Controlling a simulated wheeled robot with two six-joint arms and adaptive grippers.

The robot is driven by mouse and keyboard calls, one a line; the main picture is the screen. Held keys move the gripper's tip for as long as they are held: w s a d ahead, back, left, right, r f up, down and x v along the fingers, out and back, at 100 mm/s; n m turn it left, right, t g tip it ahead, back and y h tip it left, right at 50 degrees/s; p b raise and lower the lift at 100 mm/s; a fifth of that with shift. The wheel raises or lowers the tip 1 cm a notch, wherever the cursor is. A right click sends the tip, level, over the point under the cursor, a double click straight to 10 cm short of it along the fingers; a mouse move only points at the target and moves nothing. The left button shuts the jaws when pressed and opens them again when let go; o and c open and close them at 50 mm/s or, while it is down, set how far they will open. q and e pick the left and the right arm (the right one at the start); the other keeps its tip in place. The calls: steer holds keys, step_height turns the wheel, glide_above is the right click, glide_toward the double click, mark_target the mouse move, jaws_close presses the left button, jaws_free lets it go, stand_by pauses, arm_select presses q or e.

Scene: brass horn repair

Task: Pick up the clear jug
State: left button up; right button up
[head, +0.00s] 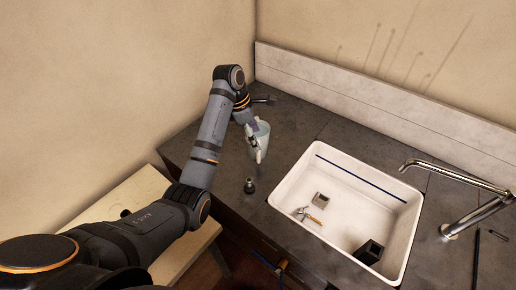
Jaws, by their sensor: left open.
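The clear jug (263,132), pale and see-through, stands on the dark counter at the back left, near the corner. My left gripper (252,137) is open and right at the jug, its fingers overlapping the jug's left side in the picture. I cannot tell whether the fingers touch it or stand around its wall. Part of the jug is hidden behind the gripper. My right gripper is out of view.
A small dark fitting (249,185) stands on the counter in front of the jug. A white sink (401,219) holds several small items. A chrome tap (462,179) is at its right. A dark tool (265,99) lies behind the jug. A pale table (142,192) is at left.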

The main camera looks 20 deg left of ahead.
arm_select(q)
steer(key=f, duration=0.1)
steer(key=f+p, duration=0.1)
steer(key=s+d+f, duration=0.1)
steer(key=f, duration=0.1)
steer(key=shift+p, duration=0.3)
steer(key=shift+w, duration=0.1)
steer(key=c, duration=1.4)
jaws_close()
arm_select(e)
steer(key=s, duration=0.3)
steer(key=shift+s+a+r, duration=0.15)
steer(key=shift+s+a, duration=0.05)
